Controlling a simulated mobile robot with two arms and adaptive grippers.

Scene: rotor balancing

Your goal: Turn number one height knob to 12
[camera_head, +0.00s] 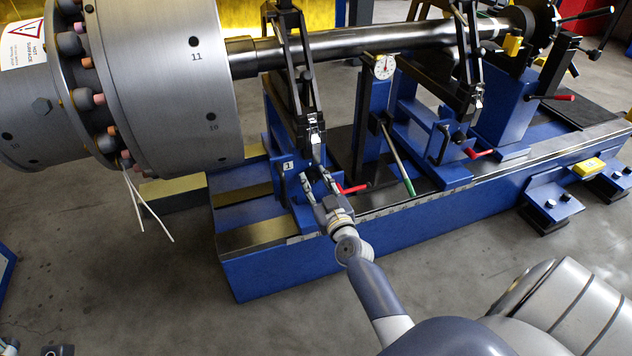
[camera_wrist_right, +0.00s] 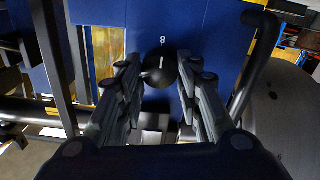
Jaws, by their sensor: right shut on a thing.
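The number one height knob (camera_wrist_right: 161,72) is black with a white pointer line and sits on a blue panel in the right wrist view. Its line points up at a figure 8 on the panel. My right gripper (camera_wrist_right: 158,88) is shut on the knob, one finger on each side. In the head view my right gripper (camera_head: 318,182) reaches the blue stand beside the label 1 (camera_head: 288,166) and hides the knob. Dark parts at the bottom left corner of the head view may be my left gripper (camera_head: 40,349); its fingers cannot be made out.
The stand is on a long blue machine bed (camera_head: 290,262). A red-tipped lever (camera_head: 352,188) lies just right of my right gripper, and a green-handled rod (camera_head: 400,165) is further right. A large grey rotor (camera_head: 165,90) with a long shaft (camera_head: 350,45) lies above.

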